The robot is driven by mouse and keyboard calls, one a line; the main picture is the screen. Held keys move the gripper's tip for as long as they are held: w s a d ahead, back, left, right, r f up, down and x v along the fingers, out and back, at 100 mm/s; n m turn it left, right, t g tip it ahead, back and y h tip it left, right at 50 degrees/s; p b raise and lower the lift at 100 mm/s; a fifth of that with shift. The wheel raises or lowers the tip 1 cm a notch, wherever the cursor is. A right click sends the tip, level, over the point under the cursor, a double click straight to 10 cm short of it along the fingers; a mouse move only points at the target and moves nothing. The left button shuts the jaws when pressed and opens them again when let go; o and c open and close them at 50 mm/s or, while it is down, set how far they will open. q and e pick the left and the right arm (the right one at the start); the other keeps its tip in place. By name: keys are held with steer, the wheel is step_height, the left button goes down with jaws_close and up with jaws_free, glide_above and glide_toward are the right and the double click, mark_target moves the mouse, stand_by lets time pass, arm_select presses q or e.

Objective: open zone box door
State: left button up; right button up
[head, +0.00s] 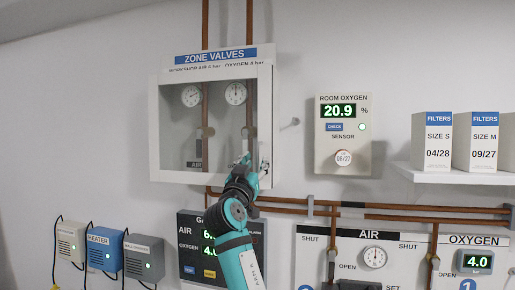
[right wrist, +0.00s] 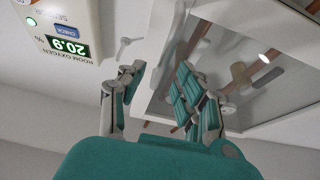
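The zone valve box (head: 153,125) is a white wall cabinet under a blue "ZONE VALVES" label. Its clear-fronted door (head: 220,135) looks shut, with gauges and pipes behind it. My right gripper (head: 251,168) is at the lower right corner of the door and hides part of it, including any handle there. In the right wrist view the right gripper (right wrist: 160,88) has its two fingers apart. One finger lies over the clear panel (right wrist: 225,75), the other beside the white box edge (right wrist: 160,40). Contact cannot be told. My left gripper is not in view.
A room oxygen sensor (head: 343,110) and a small wall hook (head: 290,123) are right of the box. Copper pipes (head: 390,213) run below. A gas panel (head: 191,240) is beneath the box. A shelf (head: 450,175) holds filter boxes at right.

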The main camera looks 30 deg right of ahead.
steer(key=shift+p+x, duration=0.5)
steer(key=shift+x, duration=1)
steer(key=shift+c, duration=0.3)
jaws_close()
